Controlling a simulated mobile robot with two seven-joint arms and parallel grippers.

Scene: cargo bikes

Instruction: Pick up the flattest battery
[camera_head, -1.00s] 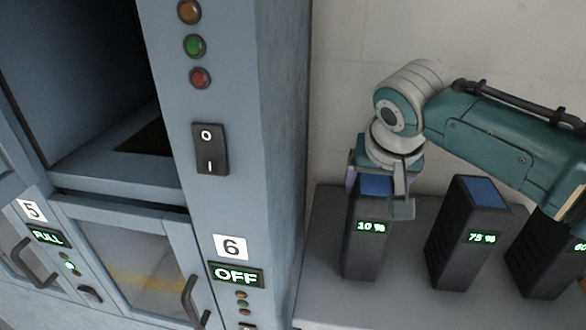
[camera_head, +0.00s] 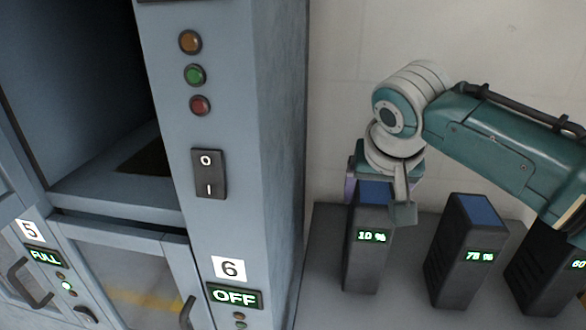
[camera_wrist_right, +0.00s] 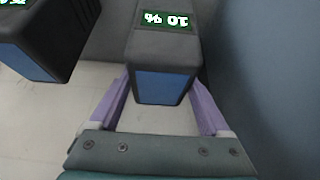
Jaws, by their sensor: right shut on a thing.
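The battery marked 10 % (camera_head: 364,262) is a dark upright block with a blue top, on the grey shelf right of the cabinet. My right gripper (camera_head: 383,200) is shut on its top from above, with one finger on each side. In the right wrist view the 10 % battery (camera_wrist_right: 164,52) sits between the two purple fingers (camera_wrist_right: 160,105). A battery marked about 78 % (camera_head: 464,255) stands to its right, and one marked 60-something (camera_head: 545,272) stands at the right edge, partly hidden by my arm. My left gripper is not in view.
The blue-grey cabinet (camera_head: 225,120) stands close on the left, with a switch (camera_head: 209,173), coloured lamps, and doors labelled 5 and 6. Display 5 reads FULL and display 6 reads OFF. The shelf (camera_head: 325,250) has a narrow gap between cabinet and battery.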

